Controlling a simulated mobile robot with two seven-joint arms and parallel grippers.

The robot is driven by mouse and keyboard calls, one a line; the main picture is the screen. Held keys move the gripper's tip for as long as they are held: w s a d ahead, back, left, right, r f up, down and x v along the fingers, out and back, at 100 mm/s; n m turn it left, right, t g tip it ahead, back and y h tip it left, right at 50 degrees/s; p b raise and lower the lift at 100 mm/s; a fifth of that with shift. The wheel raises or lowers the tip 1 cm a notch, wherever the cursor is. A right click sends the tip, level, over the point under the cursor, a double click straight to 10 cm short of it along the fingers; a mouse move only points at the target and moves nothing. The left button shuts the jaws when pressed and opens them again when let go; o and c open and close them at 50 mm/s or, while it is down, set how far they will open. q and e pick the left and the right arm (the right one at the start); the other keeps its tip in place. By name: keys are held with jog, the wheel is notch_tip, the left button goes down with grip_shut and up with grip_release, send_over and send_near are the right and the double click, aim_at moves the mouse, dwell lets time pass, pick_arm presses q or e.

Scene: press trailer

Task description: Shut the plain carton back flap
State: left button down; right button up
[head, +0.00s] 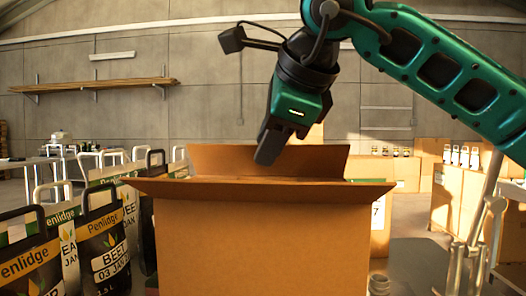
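The plain carton (255,245) stands upright in the middle of the head view. Its near flap (250,193) is folded outward toward me. Its back flap (225,160) stands up, leaning, behind the opening. My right gripper (268,150) hangs from the upper right, pointing down and slightly left, and its dark fingertip overlaps the back flap in the picture. I cannot tell whether it touches the flap. Only one finger shows, so I cannot tell if the gripper is open or shut. The carton's inside is hidden behind the near flap. My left gripper is not in view.
Several dark Penlidge bags (105,245) with handles crowd the left side close to the carton. Another carton with printing (380,225) stands just behind at right. A metal stand (470,240) is at the right. A shelf (95,84) hangs on the far wall.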

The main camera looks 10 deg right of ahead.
jog(key=p+v, duration=0.1)
jog(key=v, duration=0.8)
jog(key=shift+s+r, duration=0.2)
jog(key=shift+s, duration=0.1)
jog(key=shift+d, duration=0.15)
